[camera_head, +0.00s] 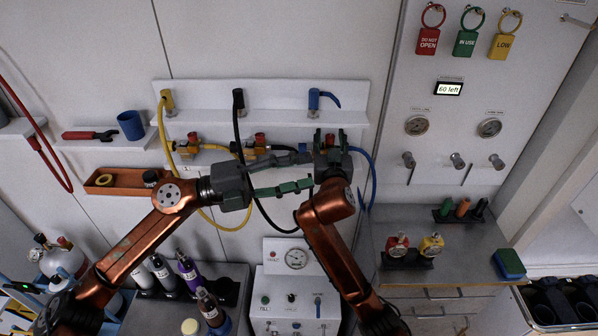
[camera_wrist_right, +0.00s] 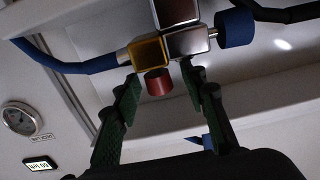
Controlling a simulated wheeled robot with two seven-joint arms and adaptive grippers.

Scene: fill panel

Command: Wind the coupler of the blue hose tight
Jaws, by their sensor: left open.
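The blue hose (camera_head: 373,175) hangs at the right end of the white wall shelf. In the right wrist view the blue hose (camera_wrist_right: 75,65) runs from the left to a brass block (camera_wrist_right: 150,52). A blue cylinder (camera_wrist_right: 235,28), apparently the coupler, sits on a silver stub across the fitting, with a dark length behind it. My right gripper (camera_head: 330,140) reaches up at the fitting; its open fingers (camera_wrist_right: 160,78) flank a red knob (camera_wrist_right: 158,83). My left gripper (camera_head: 307,170) is open, pointing right, just left of the right gripper. The fitting is mostly hidden in the head view.
A yellow hose (camera_head: 235,228) and a black hose (camera_head: 262,205) hang left of the fitting, close to my left arm. A gauge box (camera_head: 295,257) stands below. The right wall panel carries tags, gauges (camera_head: 417,125) and a "60 left" display (camera_head: 448,88).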

